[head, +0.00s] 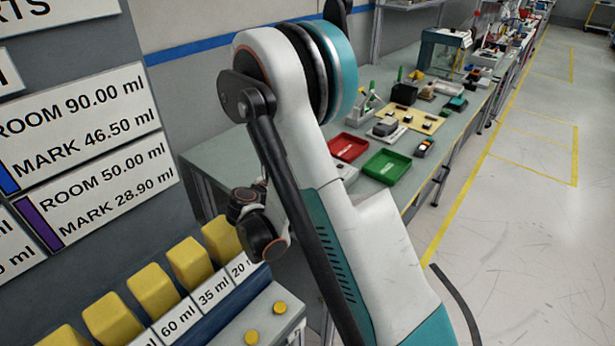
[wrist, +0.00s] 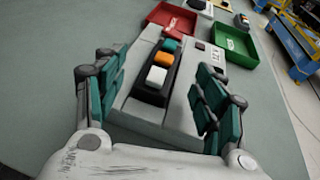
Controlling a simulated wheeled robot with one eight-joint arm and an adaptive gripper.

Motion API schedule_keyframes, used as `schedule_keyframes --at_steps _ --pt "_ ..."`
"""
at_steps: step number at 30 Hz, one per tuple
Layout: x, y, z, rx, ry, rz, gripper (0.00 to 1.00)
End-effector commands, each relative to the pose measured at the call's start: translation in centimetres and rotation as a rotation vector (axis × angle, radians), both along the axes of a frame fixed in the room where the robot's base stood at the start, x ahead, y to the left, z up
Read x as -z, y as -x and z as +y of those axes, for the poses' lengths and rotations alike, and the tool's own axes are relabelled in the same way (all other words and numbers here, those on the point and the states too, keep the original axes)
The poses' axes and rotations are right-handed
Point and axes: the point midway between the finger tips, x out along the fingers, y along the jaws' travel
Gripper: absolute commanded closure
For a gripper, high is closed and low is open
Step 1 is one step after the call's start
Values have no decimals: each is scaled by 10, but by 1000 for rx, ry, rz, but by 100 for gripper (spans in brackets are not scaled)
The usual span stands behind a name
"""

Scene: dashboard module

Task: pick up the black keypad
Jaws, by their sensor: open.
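The black keypad (wrist: 158,75) is a narrow black block with a teal, an orange and a white button in a row. It sits on a light grey box (wrist: 186,88) in the wrist view. My gripper (wrist: 163,76) is open, with one finger pad on each side of the keypad and box. I see no finger contact with the keypad, and the height gap is hard to judge. In the head view my arm hides the gripper and keypad; only part of a grey box (head: 346,173) shows beside the arm.
A red tray (wrist: 176,20) and a green tray (wrist: 234,41) lie just beyond the box. The trays also show on the bench (head: 225,155) in the head view. A small dark handheld device (head: 424,147) lies right of the green tray. Yellow blocks (head: 154,290) stand in front.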

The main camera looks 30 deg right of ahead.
Motion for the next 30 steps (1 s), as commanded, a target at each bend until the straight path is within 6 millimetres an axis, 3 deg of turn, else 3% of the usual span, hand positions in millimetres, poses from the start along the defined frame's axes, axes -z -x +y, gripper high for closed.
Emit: schedule_keyframes --at_steps 9,17,24,30 --pt "12 -19 -36 1 0 -1 36" --pt "12 -21 -39 -1 -1 -1 36" --pt "12 -21 -39 -1 -2 -1 88" --pt "12 -22 -39 -2 -1 -1 89"
